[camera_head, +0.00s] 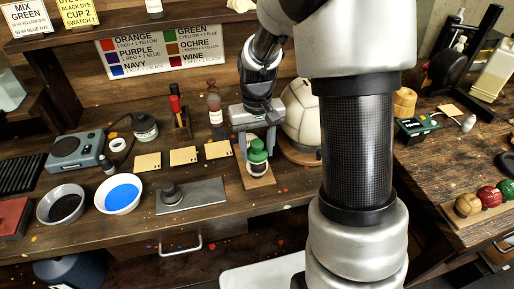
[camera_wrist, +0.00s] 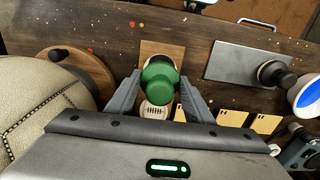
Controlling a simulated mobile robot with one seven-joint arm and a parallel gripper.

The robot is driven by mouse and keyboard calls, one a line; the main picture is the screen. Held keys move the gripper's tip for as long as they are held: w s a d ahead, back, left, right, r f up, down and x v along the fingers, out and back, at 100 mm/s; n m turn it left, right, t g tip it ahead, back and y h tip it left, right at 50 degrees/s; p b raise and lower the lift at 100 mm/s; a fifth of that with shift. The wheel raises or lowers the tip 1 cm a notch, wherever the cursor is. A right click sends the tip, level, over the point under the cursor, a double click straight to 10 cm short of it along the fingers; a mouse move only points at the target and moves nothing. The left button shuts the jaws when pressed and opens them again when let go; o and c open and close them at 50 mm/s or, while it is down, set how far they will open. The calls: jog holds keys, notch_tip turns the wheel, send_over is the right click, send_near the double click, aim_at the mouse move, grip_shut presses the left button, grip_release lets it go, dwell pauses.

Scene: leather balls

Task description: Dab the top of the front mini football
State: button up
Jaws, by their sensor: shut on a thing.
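In the wrist view the green dauber (camera_wrist: 160,75) is between both fingers, above the board (camera_wrist: 175,48). I cannot tell whether its base touches the board.
A large cream ball (camera_head: 302,115) stands on a round wooden base close beside my gripper. A metal plate with a black knob (camera_head: 205,193), a blue dye bowl (camera_head: 118,195) and a dark bowl (camera_head: 62,205) lie left. The right bench (camera_head: 430,165) has free room before the rack.

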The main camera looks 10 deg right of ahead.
jog(key=shift+r, duration=0.1)
dwell(0.7)
jog(key=shift+r+p, duration=2.7)
jog(key=shift+r, duration=0.75)
